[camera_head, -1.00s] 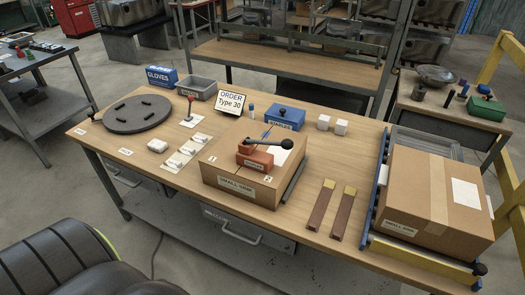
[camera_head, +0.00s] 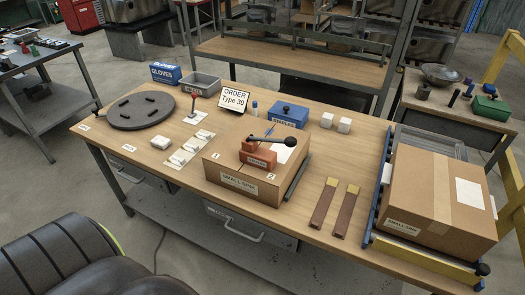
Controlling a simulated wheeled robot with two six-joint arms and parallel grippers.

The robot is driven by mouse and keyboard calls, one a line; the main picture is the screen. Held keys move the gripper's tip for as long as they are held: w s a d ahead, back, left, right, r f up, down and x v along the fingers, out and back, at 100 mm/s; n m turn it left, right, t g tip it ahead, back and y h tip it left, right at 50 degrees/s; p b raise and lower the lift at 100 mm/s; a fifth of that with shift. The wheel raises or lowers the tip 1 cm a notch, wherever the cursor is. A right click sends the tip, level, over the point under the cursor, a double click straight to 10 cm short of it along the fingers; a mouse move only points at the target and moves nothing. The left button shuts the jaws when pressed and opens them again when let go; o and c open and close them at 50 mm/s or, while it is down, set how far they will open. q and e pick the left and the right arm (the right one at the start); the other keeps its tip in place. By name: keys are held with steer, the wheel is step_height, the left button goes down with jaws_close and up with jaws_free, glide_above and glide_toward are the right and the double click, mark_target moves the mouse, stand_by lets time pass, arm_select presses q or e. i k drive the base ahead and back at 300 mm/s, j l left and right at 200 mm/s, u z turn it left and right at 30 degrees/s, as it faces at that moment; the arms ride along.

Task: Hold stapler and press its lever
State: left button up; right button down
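An orange-red stapler (camera_head: 257,158) sits on top of a closed cardboard box (camera_head: 228,176) at the middle of the wooden table. Its black lever (camera_head: 266,140) stretches to the right above the stapler and ends in a round black knob (camera_head: 288,141). The box has labels 1 and 2 on its top and a "small item" style label on its front. Neither of my grippers is in the head view.
A larger cardboard box (camera_head: 436,203) lies on a blue-railed rack at the right. Two brown strips (camera_head: 323,203) lie between the boxes. A blue box (camera_head: 289,115), an order sign (camera_head: 234,99) and a dark turntable (camera_head: 141,110) stand farther back.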

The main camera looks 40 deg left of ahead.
mark_target(290, 142)
steer(key=i+j, duration=0.1)
steer(key=j, duration=0.3)
steer(key=i+j+u, duration=0.15)
steer(key=j, duration=0.25)
steer(key=i+j, duration=0.15)
steer(key=j, duration=0.3)
steer(key=i+j+u, duration=0.15)
steer(key=j, duration=0.2)
